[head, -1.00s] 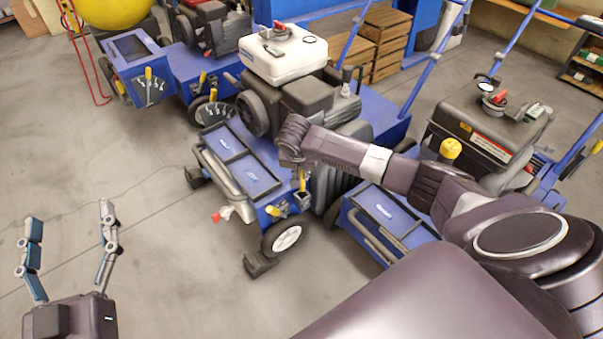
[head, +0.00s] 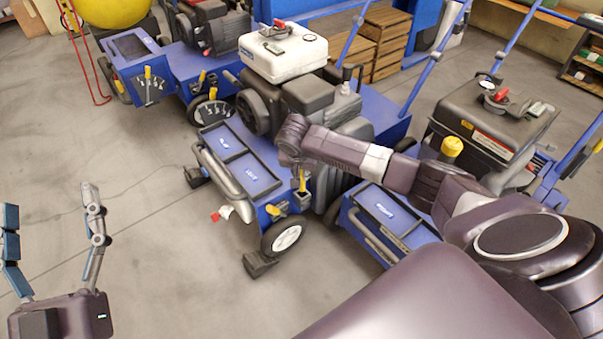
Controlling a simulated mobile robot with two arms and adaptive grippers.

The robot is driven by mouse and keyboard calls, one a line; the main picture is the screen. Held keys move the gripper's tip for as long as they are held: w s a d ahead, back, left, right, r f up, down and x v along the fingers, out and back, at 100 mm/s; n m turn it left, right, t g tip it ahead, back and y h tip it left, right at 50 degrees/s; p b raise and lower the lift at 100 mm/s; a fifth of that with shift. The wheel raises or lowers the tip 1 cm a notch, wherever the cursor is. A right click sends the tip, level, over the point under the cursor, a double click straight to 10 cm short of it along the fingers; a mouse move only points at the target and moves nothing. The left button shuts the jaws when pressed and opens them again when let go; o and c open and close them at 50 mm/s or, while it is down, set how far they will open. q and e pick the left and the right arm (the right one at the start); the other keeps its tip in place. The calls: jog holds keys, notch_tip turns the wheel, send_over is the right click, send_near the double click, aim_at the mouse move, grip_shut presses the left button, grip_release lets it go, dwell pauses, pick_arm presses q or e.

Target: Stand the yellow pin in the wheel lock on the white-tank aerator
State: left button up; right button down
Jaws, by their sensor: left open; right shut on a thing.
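The white-tank aerator (head: 283,54) stands in the middle, blue with a white tank on top. My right gripper (head: 298,168) points down at its front right corner, above the front wheel (head: 287,238). It is shut on the yellow pin (head: 302,183), which shows upright just below the fingers. The pin's lower end is near the corner bracket, the wheel lock area (head: 301,199); I cannot tell whether it is inside. A yellow part (head: 273,210) sits just left of there. My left gripper (head: 50,205) is open and empty over the floor at lower left.
Another blue aerator (head: 165,80) stands behind left and a black-topped one (head: 490,125) at right, close to my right arm. Wooden crates (head: 385,40) stand behind. A black chock (head: 260,264) lies by the front wheel. The floor at left is clear.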

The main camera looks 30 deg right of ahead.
aim_at(302, 188)
pick_arm(q)
jog(key=shift+w+f+g+y+p, duration=0.25)
jog(key=shift+f+g, duration=0.2)
jog(key=shift+f, duration=0.4)
jog(key=shift+w+f+g+y+p, duration=0.15)
jog(key=shift+w+f+g, duration=0.25)
jog(key=shift+f, duration=0.45)
jog(key=shift+w+a+f+g, duration=0.15)
jog(key=shift+f+g, duration=0.25)
jog(key=shift+f, duration=0.25)
jog(key=shift+w+f+g, duration=0.1)
jog(key=shift+f+g, duration=0.25)
jog(key=shift+f, duration=0.3)
jog(key=shift+f+y, duration=0.3)
jog(key=shift+f+g+p, duration=0.25)
jog(key=shift+g+p, duration=0.05)
jog(key=shift+r, duration=0.1)
dwell(0.5)
